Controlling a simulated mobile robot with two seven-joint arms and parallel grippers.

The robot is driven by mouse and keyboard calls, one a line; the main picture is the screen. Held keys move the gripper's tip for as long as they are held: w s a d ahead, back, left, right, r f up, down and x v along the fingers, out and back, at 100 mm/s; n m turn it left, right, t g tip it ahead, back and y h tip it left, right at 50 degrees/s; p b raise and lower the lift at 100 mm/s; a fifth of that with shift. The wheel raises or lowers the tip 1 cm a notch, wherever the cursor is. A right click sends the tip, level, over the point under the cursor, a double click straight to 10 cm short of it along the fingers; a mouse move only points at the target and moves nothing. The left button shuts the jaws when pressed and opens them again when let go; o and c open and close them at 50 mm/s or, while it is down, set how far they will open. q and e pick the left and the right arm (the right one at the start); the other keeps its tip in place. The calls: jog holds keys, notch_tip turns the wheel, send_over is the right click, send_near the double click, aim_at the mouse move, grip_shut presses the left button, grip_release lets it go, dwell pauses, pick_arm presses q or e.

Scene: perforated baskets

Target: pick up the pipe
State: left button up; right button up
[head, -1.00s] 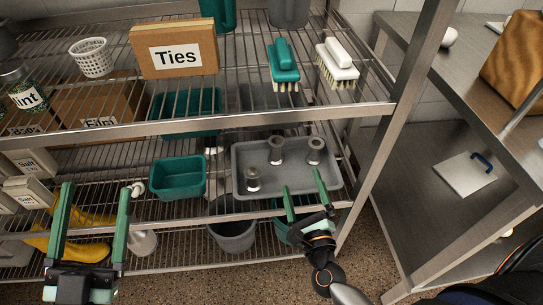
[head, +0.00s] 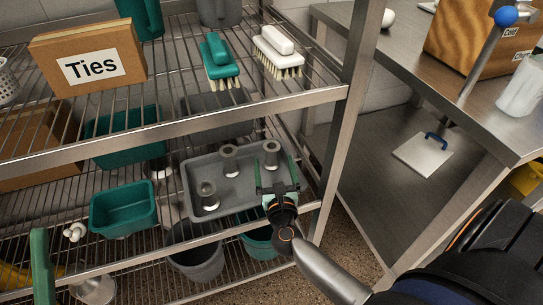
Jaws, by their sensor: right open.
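Three grey pipe pieces with flanged ends stand in a grey tray (head: 222,198) on the middle shelf: a near-left one (head: 208,196), a middle one (head: 229,159) and a right one (head: 271,154). My right gripper (head: 276,165) is open at the tray's right end. Its two green fingers show on either side of the right pipe in the picture; I cannot tell whether they touch it. The lower part of that pipe is hidden by the gripper. Of my left gripper, only one green finger (head: 41,266) shows at the lower left.
The upper shelf's metal front edge (head: 180,131) runs above the tray. A steel post (head: 350,110) stands to its right. A teal bin (head: 124,208) sits left of the tray, and a grey bucket (head: 195,255) is below. A steel table (head: 440,75) is at the right.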

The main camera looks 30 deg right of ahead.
aim_at(273, 153)
jog(key=x, duration=0.4)
jog(key=shift+w+d, duration=0.1)
jog(key=shift+d, duration=0.15)
jog(key=shift+c, duration=0.2)
jog(key=shift+r, duration=0.1)
grip_shut()
